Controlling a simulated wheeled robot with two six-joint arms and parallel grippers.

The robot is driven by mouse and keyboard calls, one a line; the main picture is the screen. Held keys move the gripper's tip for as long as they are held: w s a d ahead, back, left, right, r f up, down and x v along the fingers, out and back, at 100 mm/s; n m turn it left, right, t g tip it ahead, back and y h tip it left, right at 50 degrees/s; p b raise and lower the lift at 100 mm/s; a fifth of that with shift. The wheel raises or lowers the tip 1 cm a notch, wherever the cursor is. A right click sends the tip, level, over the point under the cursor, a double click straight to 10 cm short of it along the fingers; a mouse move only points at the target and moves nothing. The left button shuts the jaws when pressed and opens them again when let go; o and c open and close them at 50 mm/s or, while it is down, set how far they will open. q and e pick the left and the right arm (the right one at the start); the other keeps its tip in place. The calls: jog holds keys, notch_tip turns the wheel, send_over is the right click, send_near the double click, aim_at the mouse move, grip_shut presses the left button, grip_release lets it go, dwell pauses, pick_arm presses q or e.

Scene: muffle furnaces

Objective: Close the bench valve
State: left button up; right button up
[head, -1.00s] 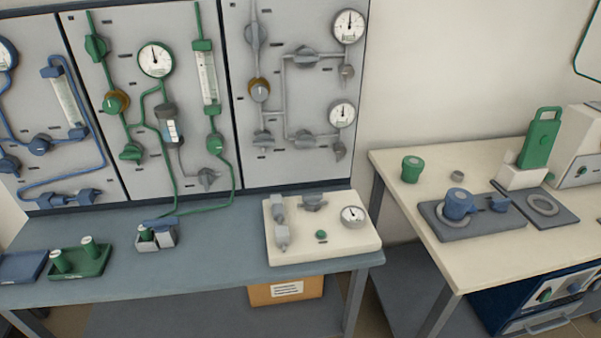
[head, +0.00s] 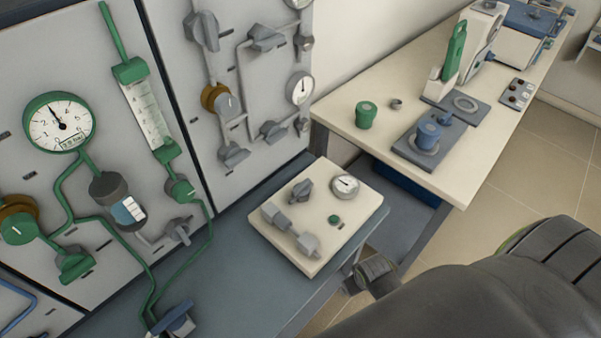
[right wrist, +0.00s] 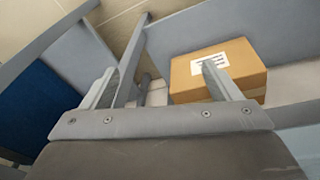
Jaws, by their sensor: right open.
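The bench valve (head: 301,190) is a dark grey handle on a cream board (head: 346,232) lying on the blue-grey bench. The board also carries a gauge (head: 345,186), a small green button (head: 334,219) and grey fittings (head: 290,231). My right gripper (head: 353,284) is beyond the bench's front edge, to the lower right of the board and apart from the valve; my arm partly hides it. In the right wrist view its two fingers (right wrist: 162,84) are spread with nothing between them. My left gripper is out of view.
Upright panels with a green gauge (head: 60,122) and other valves stand behind the bench. A cream side table (head: 460,160) holds a green jar (head: 366,114) and a blue pot (head: 428,132). A cardboard box (right wrist: 218,70) sits ahead in the right wrist view.

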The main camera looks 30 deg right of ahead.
jog(key=w+a+r+p, duration=0.1)
jog(key=w+r+p, duration=0.1)
jog(key=r, duration=0.7)
jog(key=w+r+p, duration=0.2)
jog(key=r, duration=0.8)
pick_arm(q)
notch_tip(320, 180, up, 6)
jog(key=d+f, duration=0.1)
pick_arm(e)
notch_tip(320, 180, up, 14)
jog(key=n+g+y, duration=0.1)
jog(key=n+g, duration=0.1)
jog(key=n, duration=0.2)
send_over(301, 185)
notch_tip(301, 185, down, 8)
jog(key=b, duration=0.8)
jog(key=shift+f, duration=0.2)
notch_tip(301, 185, down, 8)
jog(key=shift+r, duration=0.1)
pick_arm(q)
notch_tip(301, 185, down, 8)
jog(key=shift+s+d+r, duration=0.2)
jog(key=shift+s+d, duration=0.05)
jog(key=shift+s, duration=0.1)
pick_arm(e)
jog(key=c, duration=1)
pick_arm(q)
jog(key=shift+p, duration=0.3)
